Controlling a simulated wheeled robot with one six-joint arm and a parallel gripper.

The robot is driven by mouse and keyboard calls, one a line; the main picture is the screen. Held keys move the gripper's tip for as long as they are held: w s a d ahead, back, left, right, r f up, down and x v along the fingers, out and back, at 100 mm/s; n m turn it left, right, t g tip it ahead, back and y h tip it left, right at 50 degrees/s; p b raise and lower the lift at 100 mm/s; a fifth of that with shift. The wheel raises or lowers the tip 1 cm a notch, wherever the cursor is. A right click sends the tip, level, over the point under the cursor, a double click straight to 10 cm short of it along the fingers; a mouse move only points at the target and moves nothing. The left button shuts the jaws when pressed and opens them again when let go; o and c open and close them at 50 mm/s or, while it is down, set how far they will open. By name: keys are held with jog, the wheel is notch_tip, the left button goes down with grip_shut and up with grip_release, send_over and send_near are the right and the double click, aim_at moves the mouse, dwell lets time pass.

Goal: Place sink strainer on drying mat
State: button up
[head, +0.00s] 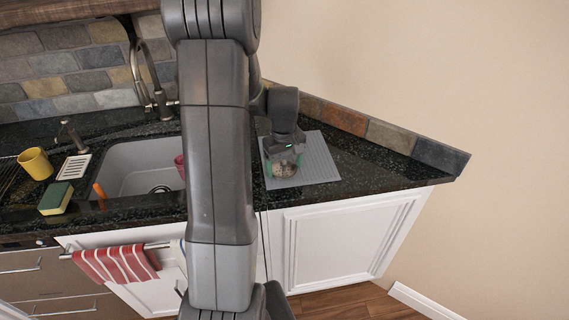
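The grey ribbed drying mat (318,160) lies flat on the dark counter, right of the sink. My gripper (284,168) points down over the left part of the mat. A small round brownish-grey thing, which looks like the sink strainer (284,169), is between its greenish fingertips. It is at or just above the mat; I cannot tell whether it touches the mat or whether the fingers grip it. The upper side of the strainer is partly hidden by my gripper.
The sink (137,167) with a faucet (146,75) is to the left, partly behind my arm. A yellow cup (36,164), a white slotted dish (73,167) and a sponge (56,198) stand left of it. Brick-tiled edging (390,137) borders the counter behind the mat.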

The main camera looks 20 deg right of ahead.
aim_at(285, 163)
jog(key=shift+o, duration=1.4)
notch_tip(285, 163, up, 12)
jog(key=shift+r+b, duration=0.2)
jog(key=shift+b, duration=0.1)
